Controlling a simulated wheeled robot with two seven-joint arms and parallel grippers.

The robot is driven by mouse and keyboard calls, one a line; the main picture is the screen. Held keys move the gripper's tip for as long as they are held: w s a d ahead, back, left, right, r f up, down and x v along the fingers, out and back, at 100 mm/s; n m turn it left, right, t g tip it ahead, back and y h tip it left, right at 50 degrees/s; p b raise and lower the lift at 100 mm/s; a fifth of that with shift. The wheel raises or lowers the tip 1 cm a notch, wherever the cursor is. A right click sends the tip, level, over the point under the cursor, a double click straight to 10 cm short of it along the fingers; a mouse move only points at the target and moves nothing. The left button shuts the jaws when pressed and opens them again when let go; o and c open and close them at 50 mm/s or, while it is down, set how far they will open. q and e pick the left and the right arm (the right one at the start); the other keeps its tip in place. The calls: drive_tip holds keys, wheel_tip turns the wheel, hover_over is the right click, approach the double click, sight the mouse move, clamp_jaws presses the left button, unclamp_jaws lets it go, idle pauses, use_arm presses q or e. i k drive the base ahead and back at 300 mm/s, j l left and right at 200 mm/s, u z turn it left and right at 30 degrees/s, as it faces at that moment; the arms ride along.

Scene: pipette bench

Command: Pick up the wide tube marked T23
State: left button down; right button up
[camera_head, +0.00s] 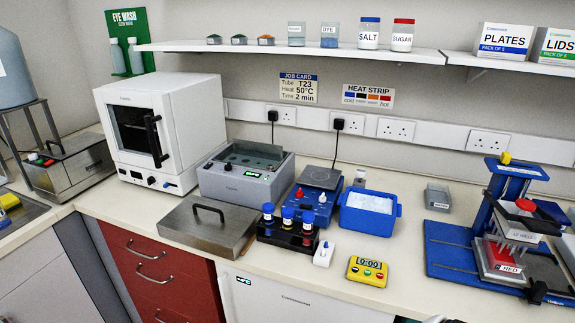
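Several wide tubes with blue caps stand upright in a black rack (284,239) near the front edge of the bench. The left tube (268,212), the middle tube (287,217) and the right tube (307,222) have small markings too small to read, so I cannot tell which is T23. The job card (298,87) on the wall reads Tube T23, Heat 50°C, Time 2 min. Neither of my grippers shows clearly; only small unclear bits appear at the bottom edge.
A steel lid with a handle (208,226) lies left of the rack, before the grey water bath (245,178). A white object (323,254) and yellow timer (367,270) are to the right. Behind are a blue hotplate (318,190) and blue tub (369,213).

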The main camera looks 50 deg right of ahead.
sight(308, 217)
drive_tip(key=z, duration=1.6)
